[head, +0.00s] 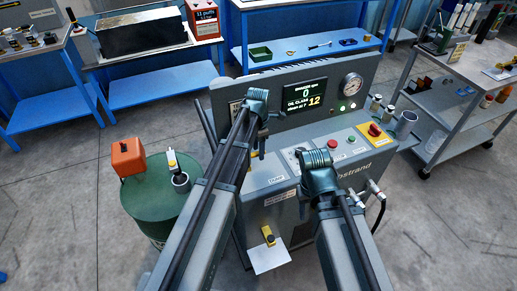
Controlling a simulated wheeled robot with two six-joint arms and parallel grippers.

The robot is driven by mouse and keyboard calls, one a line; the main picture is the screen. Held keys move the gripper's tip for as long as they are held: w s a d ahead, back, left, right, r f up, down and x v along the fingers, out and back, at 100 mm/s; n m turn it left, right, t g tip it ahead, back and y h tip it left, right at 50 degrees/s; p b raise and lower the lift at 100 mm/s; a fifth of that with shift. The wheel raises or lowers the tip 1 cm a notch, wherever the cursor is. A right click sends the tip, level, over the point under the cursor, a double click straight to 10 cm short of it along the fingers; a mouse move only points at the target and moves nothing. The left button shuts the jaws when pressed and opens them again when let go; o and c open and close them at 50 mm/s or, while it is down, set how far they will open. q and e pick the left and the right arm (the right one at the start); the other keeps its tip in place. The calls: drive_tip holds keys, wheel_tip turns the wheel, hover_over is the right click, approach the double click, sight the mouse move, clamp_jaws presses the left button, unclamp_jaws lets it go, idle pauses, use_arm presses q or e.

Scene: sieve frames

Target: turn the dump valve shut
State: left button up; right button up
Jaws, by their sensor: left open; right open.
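The grey machine has a small label that appears to read DUMP (277,180) on its left front. A yellow-handled fitting (268,235) sits low on the front, above a pale plate (270,258). I cannot tell for certain that this fitting is the dump valve, or how far it is turned. My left gripper (257,112) is open over the left side of the machine, above and behind the label. My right gripper (318,178) is open over the front of the control panel, right of the label. Both grippers' fingertips are largely hidden by my wrists, and I see nothing held.
A green drum (150,212) with an orange box (128,157) stands left of the machine. A display (304,97) reads 0 and 12, beside a round gauge (352,83). A red knob (375,130) and metal cups stand on the right.

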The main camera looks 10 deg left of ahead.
use_arm(q)
wheel_tip(320, 180, up, 14)
drive_tip(key=p, duration=1.3)
drive_tip(key=shift+p, duration=0.4)
drive_tip(key=shift+f, duration=0.15)
drive_tip(key=s+d+f+m+b, duration=0.2)
drive_tip(key=s+m, duration=0.5)
drive_tip(key=m, duration=0.2)
drive_tip(key=s+d+f+m+b, duration=0.1)
drive_tip(key=s+d+m+b, duration=0.1)
drive_tip(key=s+m, duration=0.5)
drive_tip(key=s+d+f+m+y+b, duration=0.1)
drive_tip(key=s+d+m, duration=0.3)
drive_tip(key=s+m, duration=0.4)
drive_tip(key=f+m+b, duration=0.1)
drive_tip(key=m, duration=0.3)
drive_tip(key=shift+d+f+m, duration=0.2)
drive_tip(key=shift+f+m, duration=0.15)
drive_tip(key=shift+m, duration=0.05)
